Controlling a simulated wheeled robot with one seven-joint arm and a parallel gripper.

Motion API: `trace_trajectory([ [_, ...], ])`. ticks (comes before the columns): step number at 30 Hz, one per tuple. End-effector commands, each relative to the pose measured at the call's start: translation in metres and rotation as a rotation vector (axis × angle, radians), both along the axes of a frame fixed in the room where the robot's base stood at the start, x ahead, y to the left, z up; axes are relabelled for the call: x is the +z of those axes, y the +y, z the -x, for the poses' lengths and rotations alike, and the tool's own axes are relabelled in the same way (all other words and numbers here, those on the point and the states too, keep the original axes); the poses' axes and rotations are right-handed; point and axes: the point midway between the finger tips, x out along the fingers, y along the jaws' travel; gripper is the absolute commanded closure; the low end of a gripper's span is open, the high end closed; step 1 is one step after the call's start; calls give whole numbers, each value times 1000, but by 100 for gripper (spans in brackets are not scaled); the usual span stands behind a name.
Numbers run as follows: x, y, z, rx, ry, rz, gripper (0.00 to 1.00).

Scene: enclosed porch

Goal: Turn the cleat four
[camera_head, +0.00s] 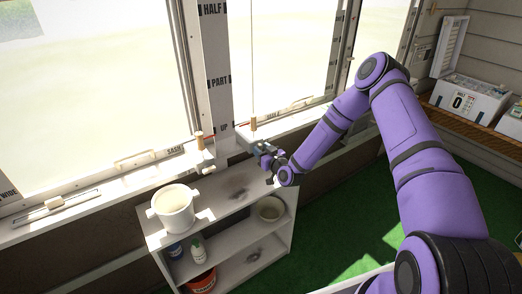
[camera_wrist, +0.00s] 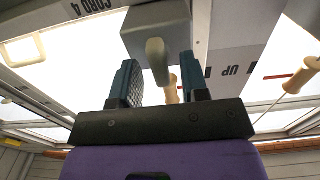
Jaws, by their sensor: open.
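Cleat four shows in the wrist view as a pale grey block (camera_wrist: 176,28) with a rounded lever (camera_wrist: 156,52) sticking out toward me. A plate marked "CORD 4" (camera_wrist: 92,10) lies beside it. My gripper (camera_wrist: 163,78) is open, with one finger on each side of the lever. Gaps show between the lever and both fingers, and I cannot tell how deep the lever sits between them. In the head view my gripper (camera_head: 258,147) is at the window sill, right of the marked post, and largely covers the cleat there.
A wooden cord pull (camera_wrist: 172,92) hangs behind the lever, and another (camera_wrist: 302,76) is at the right. In the head view a second cleat (camera_head: 206,160) is left of the post (camera_head: 217,75). A shelf unit (camera_head: 220,207) below carries a white bucket (camera_head: 174,212).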

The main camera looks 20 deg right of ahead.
Motion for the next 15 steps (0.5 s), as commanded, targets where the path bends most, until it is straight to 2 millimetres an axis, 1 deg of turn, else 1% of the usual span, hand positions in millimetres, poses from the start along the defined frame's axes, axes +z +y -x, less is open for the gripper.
trace_trajectory([
  [4, 0, 2, -5, 1, 1, 0, 58],
  [11, 0, 2, -5, 1, 1, -1, 58],
  [14, 0, 2, -5, 1, 1, -1, 79],
  [15, 0, 2, -5, 1, 1, -1, 88],
])
